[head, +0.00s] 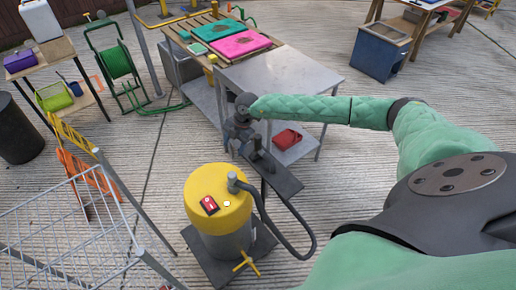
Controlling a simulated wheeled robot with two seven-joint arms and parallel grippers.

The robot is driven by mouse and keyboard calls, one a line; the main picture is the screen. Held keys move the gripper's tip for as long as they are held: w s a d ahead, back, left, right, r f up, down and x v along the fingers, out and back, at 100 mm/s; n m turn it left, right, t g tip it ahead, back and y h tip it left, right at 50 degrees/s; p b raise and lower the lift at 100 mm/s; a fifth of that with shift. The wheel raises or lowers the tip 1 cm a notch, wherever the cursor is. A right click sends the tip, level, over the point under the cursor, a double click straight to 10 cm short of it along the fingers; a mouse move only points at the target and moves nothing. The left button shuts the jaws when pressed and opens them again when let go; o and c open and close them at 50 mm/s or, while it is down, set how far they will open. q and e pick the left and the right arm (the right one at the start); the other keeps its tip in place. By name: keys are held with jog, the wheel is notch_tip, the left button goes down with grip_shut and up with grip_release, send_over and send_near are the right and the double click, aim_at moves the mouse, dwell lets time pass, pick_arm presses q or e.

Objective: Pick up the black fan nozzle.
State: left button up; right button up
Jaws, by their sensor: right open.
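My right arm, in a green quilted sleeve, comes in from the right. My right gripper (245,152) is small, dark and pointed down at its end, in front of a grey metal table. It is open. Just below and right of it is a flat dark grey piece (281,182) on a thin upright. Dark shapes overlap there, and I cannot tell clearly which part is the black fan nozzle or whether the gripper touches it. My left gripper is not in view.
A yellow-topped canister (217,207) with a dark hose (309,246) stands below the gripper. The grey metal table (285,80) is behind, with a red tray (287,138) on its lower shelf. A wire rack (70,235) is at lower left.

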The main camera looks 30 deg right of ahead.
aim_at(258, 136)
jog(key=d+h, duration=0.1)
jog(key=d, duration=0.2)
jog(key=w+d+r+m+h, duration=0.1)
jog(key=d, duration=0.3)
jog(key=d+h, duration=0.1)
jog(key=d, duration=0.3)
jog(key=shift+w+r+m+g+h, duration=0.15)
jog(key=shift+r+m+g+h, duration=0.1)
jog(key=shift+m+g+h, duration=0.05)
jog(key=shift+d, duration=0.35)
jog(key=shift+f+p, duration=0.5)
jog(key=shift+f, duration=0.65)
jog(key=shift+f+p, duration=0.35)
jog(key=shift+p, duration=0.15)
jog(key=f+p, duration=0.1)
jog(key=f, duration=0.1)
jog(key=f+p, duration=0.1)
jog(key=f, duration=0.1)
jog(key=shift+d+p, duration=0.2)
jog(key=shift+p, duration=0.1)
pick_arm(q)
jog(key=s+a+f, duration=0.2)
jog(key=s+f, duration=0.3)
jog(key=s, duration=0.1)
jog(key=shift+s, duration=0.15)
pick_arm(e)
jog(key=shift+f, duration=0.35)
jog(key=c, duration=1)
